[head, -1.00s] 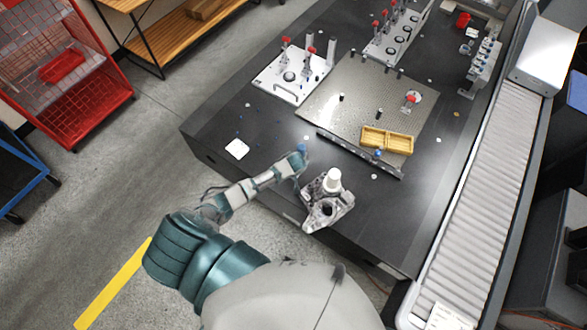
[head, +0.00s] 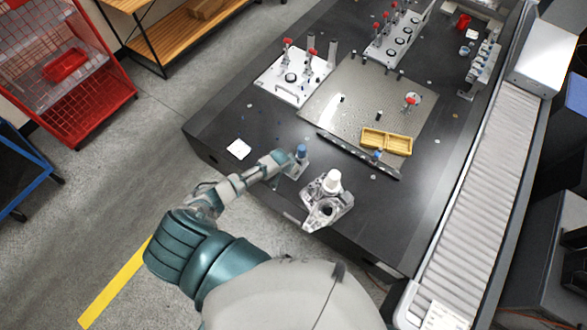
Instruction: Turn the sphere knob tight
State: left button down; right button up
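A small blue knob (head: 301,151) stands on a grey base near the front edge of the dark table. It may be the sphere knob, but its shape is too small to be sure. My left gripper (head: 287,160) is just left of it, low over the table edge; I cannot tell whether its fingers touch the knob or how far apart they are. Another small blue knob (head: 377,154) sits by the black rail, in front of the yellow box.
The black rail (head: 350,154) and yellow box (head: 387,141) lie beyond. A white square (head: 238,149) lies left on the table (head: 225,125). A roller conveyor (head: 485,190) runs along the right.

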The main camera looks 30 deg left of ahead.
pick_arm(q)
jog(key=shift+a+f+m+h+b, duration=0.15)
jog(key=shift+m+h+b, duration=0.3)
jog(key=shift+m, duration=0.45)
jog(key=m+h+b, duration=0.1)
jog(key=m+b, duration=0.1)
jog(key=shift+w+m+g, duration=0.1)
jog(key=shift+m+g, duration=0.2)
jog(key=shift+m, duration=0.1)
jog(key=m+g+h+b, duration=0.1)
jog(key=m+b, duration=0.3)
jog(key=m+g+b, duration=0.1)
jog(key=m+b, duration=0.3)
jog(key=shift+w+a+f+g+h+b, duration=0.1)
jog(key=shift+w+a+g+h+b, duration=0.1)
jog(key=shift+g+h+b, duration=0.15)
pick_arm(e)
notch_tip(320, 180, down, 12)
pick_arm(q)
jog(key=m+g+b, duration=0.1)
jog(key=m+b, duration=0.1)
jog(key=m, duration=0.1)
jog(key=shift+b, duration=0.35)
jog(key=shift+r+m, duration=0.25)
jog(key=shift+m, duration=0.15)
pick_arm(e)
jog(key=w+a+r, duration=0.2)
jog(key=w, duration=0.6)
jog(key=shift+w+r, duration=0.2)
